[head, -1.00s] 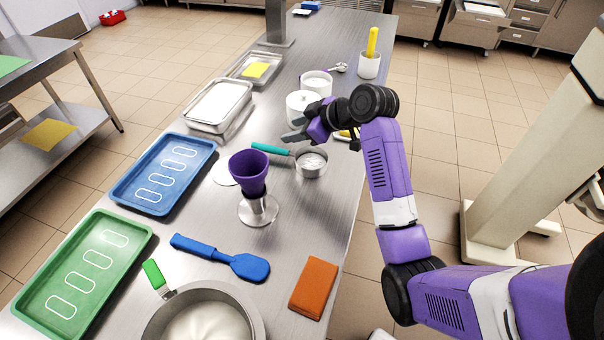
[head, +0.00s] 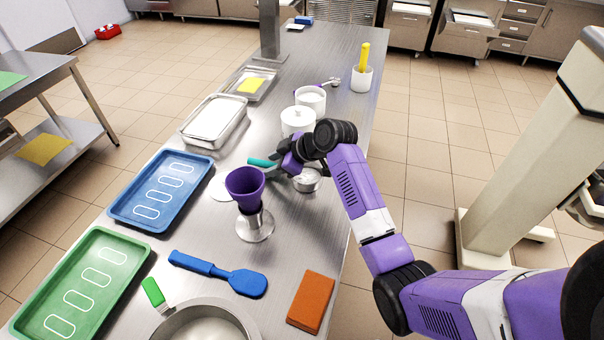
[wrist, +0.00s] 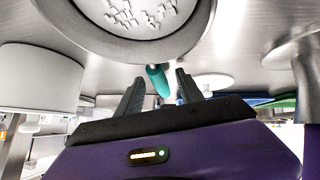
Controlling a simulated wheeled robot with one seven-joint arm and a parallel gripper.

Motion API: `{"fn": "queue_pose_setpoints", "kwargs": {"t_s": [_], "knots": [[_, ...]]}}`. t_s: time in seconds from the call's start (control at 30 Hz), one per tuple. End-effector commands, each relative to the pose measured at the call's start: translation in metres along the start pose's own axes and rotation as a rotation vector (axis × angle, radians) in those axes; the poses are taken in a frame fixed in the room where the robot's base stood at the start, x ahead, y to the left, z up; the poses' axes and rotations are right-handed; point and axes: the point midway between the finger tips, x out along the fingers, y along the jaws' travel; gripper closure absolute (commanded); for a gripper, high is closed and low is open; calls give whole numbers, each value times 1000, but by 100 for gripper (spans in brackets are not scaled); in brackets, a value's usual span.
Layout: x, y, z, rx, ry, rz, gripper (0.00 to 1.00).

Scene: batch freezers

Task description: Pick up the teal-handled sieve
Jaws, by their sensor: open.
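The teal-handled sieve (head: 308,181) lies on the steel table, its round metal bowl to the right and its teal handle (head: 262,162) pointing left. My gripper (head: 272,170) is at the handle in the head view, and the arm hides part of the sieve. In the wrist view the sieve's bowl (wrist: 140,40) is at the top, and the teal handle (wrist: 157,80) shows between the two dark, spread fingers of my gripper (wrist: 160,92). The gripper is open. I cannot tell whether a finger touches the handle.
A purple cup (head: 245,183) on a metal stand is close in front. White pots (head: 298,120) stand just behind. A blue spatula (head: 215,272) and an orange block (head: 311,301) lie nearer.

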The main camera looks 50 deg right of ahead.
Motion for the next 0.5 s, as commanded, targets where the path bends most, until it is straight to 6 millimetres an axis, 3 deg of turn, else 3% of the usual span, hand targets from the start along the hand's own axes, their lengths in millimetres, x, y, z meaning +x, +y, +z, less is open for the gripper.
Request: {"fn": "queue_pose_setpoints", "kwargs": {"t_s": [0.17, 0.4, 0.5], "knots": [[0, 0, 0, -1, 0, 0, 56], [0, 0, 0, 0, 1, 0, 100], [0, 0, 0, -1, 1, 0, 100]]}}
